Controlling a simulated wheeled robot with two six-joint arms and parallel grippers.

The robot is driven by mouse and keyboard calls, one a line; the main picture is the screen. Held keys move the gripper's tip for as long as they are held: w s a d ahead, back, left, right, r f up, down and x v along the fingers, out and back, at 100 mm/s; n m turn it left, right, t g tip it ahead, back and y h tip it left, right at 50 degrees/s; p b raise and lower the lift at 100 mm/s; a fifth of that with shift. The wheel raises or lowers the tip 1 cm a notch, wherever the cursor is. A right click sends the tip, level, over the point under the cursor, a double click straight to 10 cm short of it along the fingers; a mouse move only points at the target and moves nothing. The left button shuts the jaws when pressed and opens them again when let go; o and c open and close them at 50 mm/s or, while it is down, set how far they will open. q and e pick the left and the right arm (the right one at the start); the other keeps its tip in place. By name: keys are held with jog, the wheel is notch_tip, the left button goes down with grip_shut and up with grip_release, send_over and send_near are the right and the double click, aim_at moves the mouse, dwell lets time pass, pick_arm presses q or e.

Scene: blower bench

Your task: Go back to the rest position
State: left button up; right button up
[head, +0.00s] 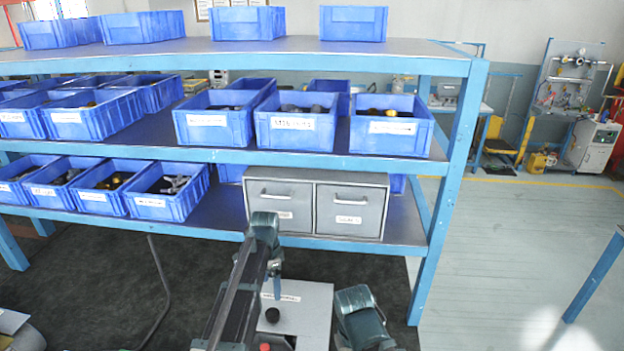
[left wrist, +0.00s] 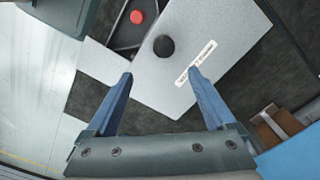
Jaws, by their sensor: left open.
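My left arm comes up from the bottom of the head view and bends over in front of the shelf. My left gripper (head: 276,287) points down from its end, above a grey panel (head: 312,310) with a black knob (head: 272,315). In the left wrist view the two blue fingers of the left gripper (left wrist: 160,78) stand wide apart with nothing between them. The panel, its black knob (left wrist: 163,46), a red button (left wrist: 137,17) and a label strip (left wrist: 196,63) lie beyond the fingertips. A teal arm link of mine shows at the lower right in the head view; no right fingers show.
A blue shelf rack (head: 455,165) with several blue bins (head: 210,120) stands ahead. A grey two-drawer cabinet (head: 350,205) sits on its lower shelf, just behind my left arm. Open floor (head: 510,240) lies to the right.

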pick_arm(q)
jog(key=s+d+f+n+b, duration=0.1)
jog(key=s+d+n, duration=0.1)
jog(key=s+d, duration=0.2)
jog(key=s+d+f+n+b, duration=0.1)
jog(key=s+d, duration=0.3)
jog(key=s, duration=0.7)
jog(key=s+d+f+n+y+b, duration=0.1)
jog(key=s+d+n, duration=0.2)
jog(key=s, duration=0.5)
jog(key=shift+s+d+n, duration=0.15)
jog(key=shift+d+n, duration=0.15)
jog(key=shift+d, duration=0.5)
jog(key=shift+c, duration=0.2)
